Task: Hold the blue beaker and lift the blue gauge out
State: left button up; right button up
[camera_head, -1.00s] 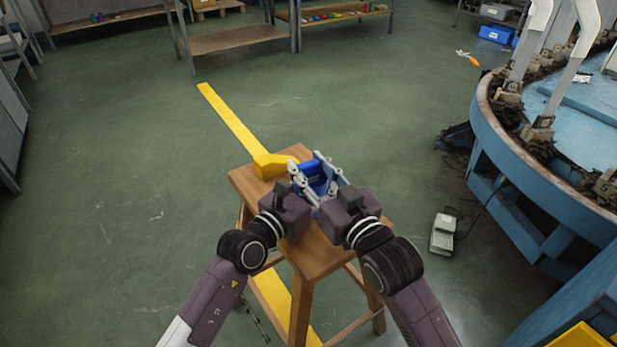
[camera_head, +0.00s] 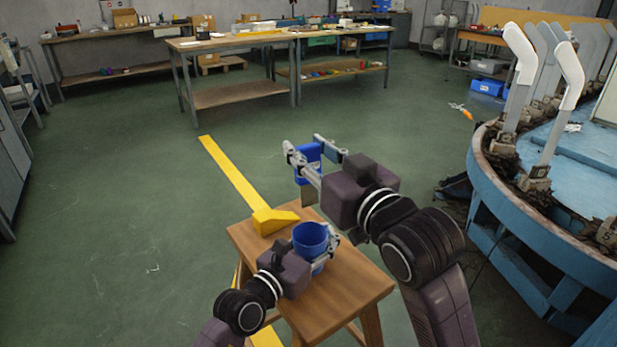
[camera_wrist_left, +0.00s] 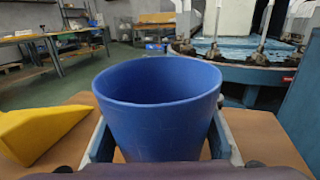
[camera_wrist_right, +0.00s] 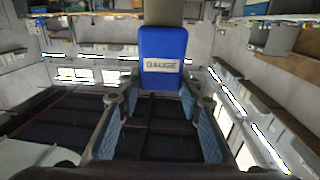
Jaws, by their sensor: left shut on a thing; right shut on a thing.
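The blue beaker (camera_head: 310,238) stands upright on the wooden stool, its rim open and its inside empty as far as I see. My left gripper (camera_head: 322,256) is shut around it from the side; in the left wrist view the beaker (camera_wrist_left: 158,110) sits between the two fingers. My right gripper (camera_head: 305,150) is shut on the blue gauge (camera_head: 309,163) and holds it in the air above the beaker, clear of it. A flat grey-brown part hangs below the gauge's blue body. In the right wrist view the gauge (camera_wrist_right: 163,55) shows a white "GAUGE" label.
The small wooden stool (camera_head: 345,290) carries the beaker and a yellow wedge (camera_head: 270,221) at its back left. A large round blue machine (camera_head: 500,190) stands on the right. Workbenches (camera_head: 235,40) are far behind. Green floor around the stool is mostly clear.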

jog(key=shift+r, duration=0.65)
pick_arm(q)
jog(key=o, duration=1.5)
